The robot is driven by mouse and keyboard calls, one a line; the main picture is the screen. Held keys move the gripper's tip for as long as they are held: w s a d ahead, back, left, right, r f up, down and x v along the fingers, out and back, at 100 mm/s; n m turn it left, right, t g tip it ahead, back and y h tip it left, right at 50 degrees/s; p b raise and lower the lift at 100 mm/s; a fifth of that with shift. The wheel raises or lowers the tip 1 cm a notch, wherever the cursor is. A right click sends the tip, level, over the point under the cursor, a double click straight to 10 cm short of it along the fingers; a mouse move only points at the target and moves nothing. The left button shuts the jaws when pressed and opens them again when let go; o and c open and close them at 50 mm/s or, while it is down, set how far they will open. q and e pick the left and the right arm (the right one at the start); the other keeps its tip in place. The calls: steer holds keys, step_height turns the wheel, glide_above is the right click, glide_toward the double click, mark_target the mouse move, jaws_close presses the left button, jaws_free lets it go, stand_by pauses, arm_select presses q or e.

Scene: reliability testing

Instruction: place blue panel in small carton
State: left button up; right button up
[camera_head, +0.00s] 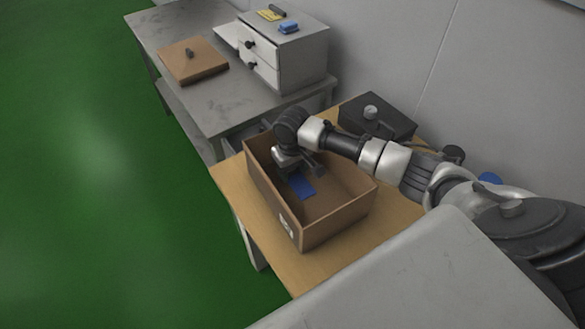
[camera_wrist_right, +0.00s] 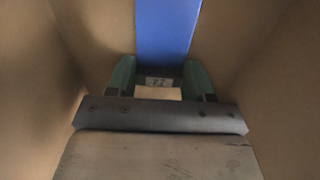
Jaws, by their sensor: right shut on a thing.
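The small carton (camera_head: 340,216) is an open brown box on the wooden table in the head view. My right gripper (camera_head: 292,170) reaches down inside it. The blue panel (camera_head: 302,187) shows inside the carton, just beside the gripper. In the right wrist view the blue panel (camera_wrist_right: 167,30) runs up from between the two green-tipped fingers of the right gripper (camera_wrist_right: 160,78), which is shut on it. Brown carton walls surround it there. Whether the panel touches the carton floor cannot be told. My left gripper is not in view.
A black box with a round knob (camera_head: 376,117) stands behind the carton on the wooden table (camera_head: 284,268). A grey table (camera_head: 190,100) further back holds a brown board (camera_head: 190,62) and a drawer cabinet (camera_head: 300,62) with a small blue item (camera_head: 288,27) on top.

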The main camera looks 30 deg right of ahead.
steer(key=o, duration=0.9)
step_height(320, 180, up, 12)
steer(key=shift+r, duration=0.15)
steer(key=shift+p, duration=0.35)
